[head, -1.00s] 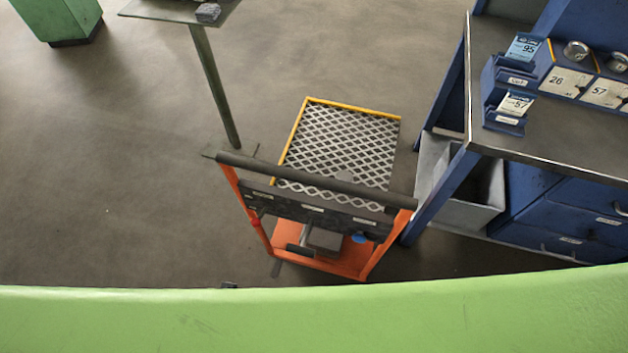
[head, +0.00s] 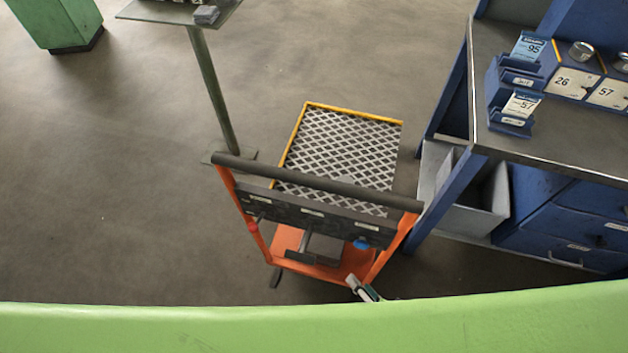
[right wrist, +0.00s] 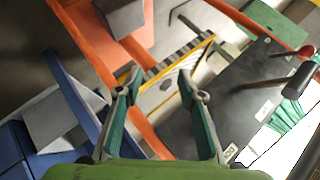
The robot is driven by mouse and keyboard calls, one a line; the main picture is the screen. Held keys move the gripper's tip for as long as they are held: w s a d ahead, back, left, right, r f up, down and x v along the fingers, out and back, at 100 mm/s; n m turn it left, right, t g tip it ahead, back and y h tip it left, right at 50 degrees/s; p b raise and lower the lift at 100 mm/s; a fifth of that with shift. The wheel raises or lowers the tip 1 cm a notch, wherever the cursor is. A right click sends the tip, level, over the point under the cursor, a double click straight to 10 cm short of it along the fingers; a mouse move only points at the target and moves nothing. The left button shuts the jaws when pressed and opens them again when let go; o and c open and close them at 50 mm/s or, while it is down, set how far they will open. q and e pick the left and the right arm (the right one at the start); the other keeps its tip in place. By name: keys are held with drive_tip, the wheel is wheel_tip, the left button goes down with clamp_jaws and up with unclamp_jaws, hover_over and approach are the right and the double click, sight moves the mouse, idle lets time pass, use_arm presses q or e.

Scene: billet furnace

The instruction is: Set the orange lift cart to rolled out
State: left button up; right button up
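The orange lift cart (head: 288,238) stands on the floor in the middle of the head view, close beside the blue workbench. It has a yellow-edged mesh platform (head: 340,145), a dark panel and a dark push bar (head: 315,182) on the near side. My right gripper (head: 362,288) shows small at the cart's near right corner, apart from the push bar. In the right wrist view, my right gripper (right wrist: 160,80) is open, with nothing between its fingers; the cart's orange frame (right wrist: 90,40) and dark panel (right wrist: 235,105) lie beyond it. My left gripper is out of view.
The blue workbench (head: 560,155) with drawers stands right of the cart, and a grey bin (head: 470,195) sits under it. A small table on a post (head: 212,95) stands behind left. A green pedestal (head: 62,25) is far left. The left floor is clear.

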drive_tip(key=w+a+r+m+t+y, duration=0.1)
drive_tip(key=a+r+m, duration=0.1)
drive_tip(key=r, duration=0.6)
drive_tip(key=w+a+r+m+t+y, duration=0.1)
drive_tip(key=w+a+r+m+t, duration=0.1)
drive_tip(key=r, duration=0.7)
drive_tip(key=m+t+y, duration=0.1)
drive_tip(key=m+t, duration=0.1)
drive_tip(key=m, duration=0.1)
approach(319, 188)
drive_tip(key=p+x, duration=0.5)
drive_tip(key=x, duration=0.6)
drive_tip(key=shift+w+a+f, duration=0.25)
drive_tip(key=shift+w, duration=0.2)
